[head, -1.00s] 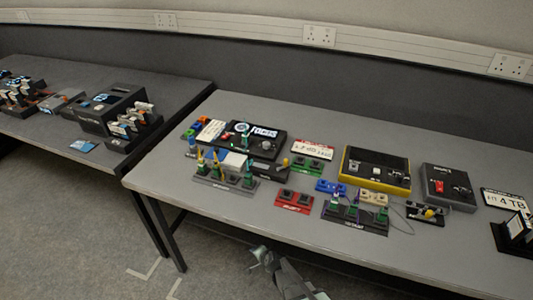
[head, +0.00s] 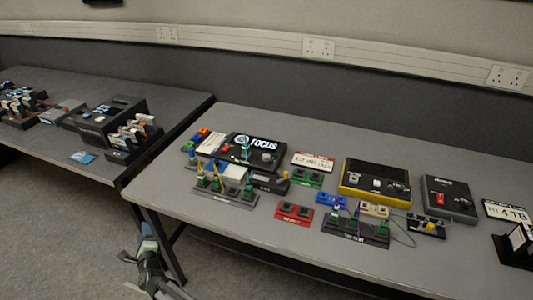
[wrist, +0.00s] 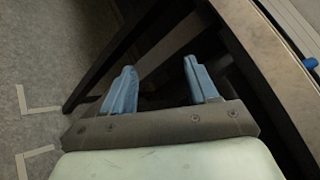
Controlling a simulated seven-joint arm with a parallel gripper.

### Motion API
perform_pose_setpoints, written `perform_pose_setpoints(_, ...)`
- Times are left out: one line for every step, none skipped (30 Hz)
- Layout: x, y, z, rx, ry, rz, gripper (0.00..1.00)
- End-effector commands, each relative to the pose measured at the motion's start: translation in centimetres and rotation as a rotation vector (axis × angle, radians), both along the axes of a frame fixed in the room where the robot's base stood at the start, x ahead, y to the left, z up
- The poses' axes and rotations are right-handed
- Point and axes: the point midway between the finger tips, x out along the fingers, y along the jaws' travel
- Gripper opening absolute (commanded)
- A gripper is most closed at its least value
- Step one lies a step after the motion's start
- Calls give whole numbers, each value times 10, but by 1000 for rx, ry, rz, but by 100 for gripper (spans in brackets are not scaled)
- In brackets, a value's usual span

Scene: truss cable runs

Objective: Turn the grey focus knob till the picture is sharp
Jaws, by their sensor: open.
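The black focus box (head: 240,160) stands at the back left of the right-hand table. Its screen shows a round logo and the word FOCUS (head: 262,142); the lettering is readable, but it is too small to judge fine sharpness. The grey focus knob (head: 267,157) appears on the box's right part, below the word. My gripper (head: 136,243) is low, in front of the table's left end, well away from the knob. In the wrist view its blue fingers (wrist: 160,72) are apart with nothing between them.
Dark table legs (wrist: 130,60) and the table edge (wrist: 270,60) are close to my gripper. A rack with coloured plugs (head: 220,194) stands in front of the focus box. A yellow-edged box (head: 375,198) and a red block (head: 294,212) are further right.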

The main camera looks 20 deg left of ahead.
Motion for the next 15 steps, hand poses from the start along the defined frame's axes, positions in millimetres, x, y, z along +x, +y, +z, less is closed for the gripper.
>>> perform_pose_setpoints(-12, 13, 8, 37, 11, -4, 59)
perform_pose_setpoints(-18, 17, 12, 57, 19, -8, 59)
perform_pose_setpoints(-25, 23, 18, 81, 27, -15, 59)
perform_pose_setpoints(-30, 27, 22, 98, 33, -17, 59)
perform_pose_setpoints(-35, 31, 26, 115, 39, -21, 59)
perform_pose_setpoints(-41, 36, 31, 135, 48, -24, 59)
perform_pose_setpoints(-46, 40, 35, 149, 52, -26, 59)
perform_pose_setpoints(-50, 44, 39, 162, 57, -28, 59)
perform_pose_setpoints(-56, 50, 44, 180, 64, -29, 59)
perform_pose_setpoints(-60, 54, 49, 193, 69, -30, 59)
perform_pose_setpoints(-65, 58, 54, 206, 72, -31, 59)
perform_pose_setpoints(-70, 64, 61, 220, 77, -29, 59)
perform_pose_setpoints(-73, 68, 65, 228, 78, -27, 59)
perform_pose_setpoints(-75, 72, 70, 232, 78, -25, 59)
perform_pose_setpoints(-76, 76, 75, 235, 77, -20, 59)
